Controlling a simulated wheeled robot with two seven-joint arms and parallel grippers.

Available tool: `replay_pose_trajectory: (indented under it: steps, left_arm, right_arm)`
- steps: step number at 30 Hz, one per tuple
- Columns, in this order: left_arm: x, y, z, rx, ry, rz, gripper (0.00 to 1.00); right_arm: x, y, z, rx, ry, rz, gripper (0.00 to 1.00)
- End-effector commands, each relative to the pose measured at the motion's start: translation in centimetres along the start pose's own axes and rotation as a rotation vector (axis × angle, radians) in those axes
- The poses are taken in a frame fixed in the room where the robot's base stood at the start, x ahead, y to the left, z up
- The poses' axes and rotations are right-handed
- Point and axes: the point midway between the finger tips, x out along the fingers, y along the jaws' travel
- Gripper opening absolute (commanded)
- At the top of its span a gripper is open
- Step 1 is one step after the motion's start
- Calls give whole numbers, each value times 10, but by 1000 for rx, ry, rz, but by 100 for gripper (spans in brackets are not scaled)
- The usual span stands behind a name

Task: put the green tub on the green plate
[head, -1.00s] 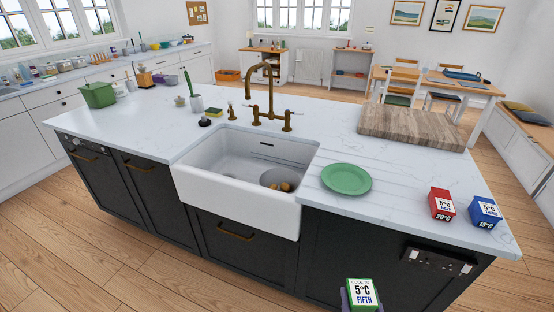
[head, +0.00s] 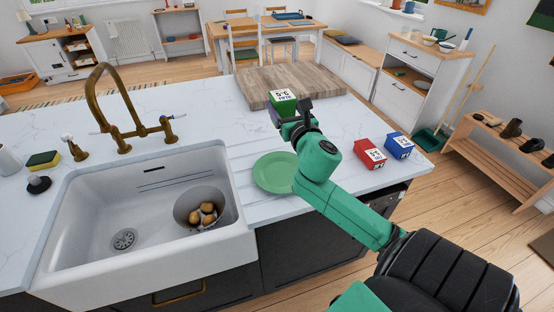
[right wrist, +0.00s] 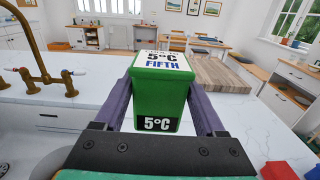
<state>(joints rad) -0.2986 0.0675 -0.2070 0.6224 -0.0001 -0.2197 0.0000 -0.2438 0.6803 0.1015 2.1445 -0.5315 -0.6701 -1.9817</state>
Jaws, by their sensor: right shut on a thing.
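The green tub (head: 283,101), with a white label on its lid, is held by my right gripper (head: 287,114) above the worktop, near the front edge of the wooden board. In the right wrist view the tub (right wrist: 158,100) sits upright between the two purple-grey fingers (right wrist: 160,112), which are shut on its sides. The green plate (head: 272,173) lies flat and empty on the worktop, nearer than the tub and partly behind my right arm. My left gripper does not show.
The white sink (head: 140,220) with a bowl of brown items (head: 202,208) is left of the plate. A red tub (head: 370,153) and a blue tub (head: 398,145) stand right of my arm. The wooden board (head: 325,85) lies behind. A brass tap (head: 115,110) rises behind the sink.

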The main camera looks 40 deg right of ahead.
Motion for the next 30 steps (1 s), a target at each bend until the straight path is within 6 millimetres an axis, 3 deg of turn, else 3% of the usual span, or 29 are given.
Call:
replay_pose_trajectory:
  steps: [4, 12, 15, 24, 30]
  left_arm:
    - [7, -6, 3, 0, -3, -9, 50]
    - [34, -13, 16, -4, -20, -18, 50]
    - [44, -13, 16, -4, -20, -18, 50]
    - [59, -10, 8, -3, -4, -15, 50]
    - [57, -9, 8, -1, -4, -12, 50]
  right_arm:
    - [1, -1, -28, 7, 7, 2, 0]
    - [-1, -1, -124, 9, 8, 1, 0]
    - [-1, 0, -150, 9, 6, 3, 0]
    - [-2, 0, -198, 4, 5, 5, 0]
    - [-2, 0, -198, 0, 3, 6, 0]
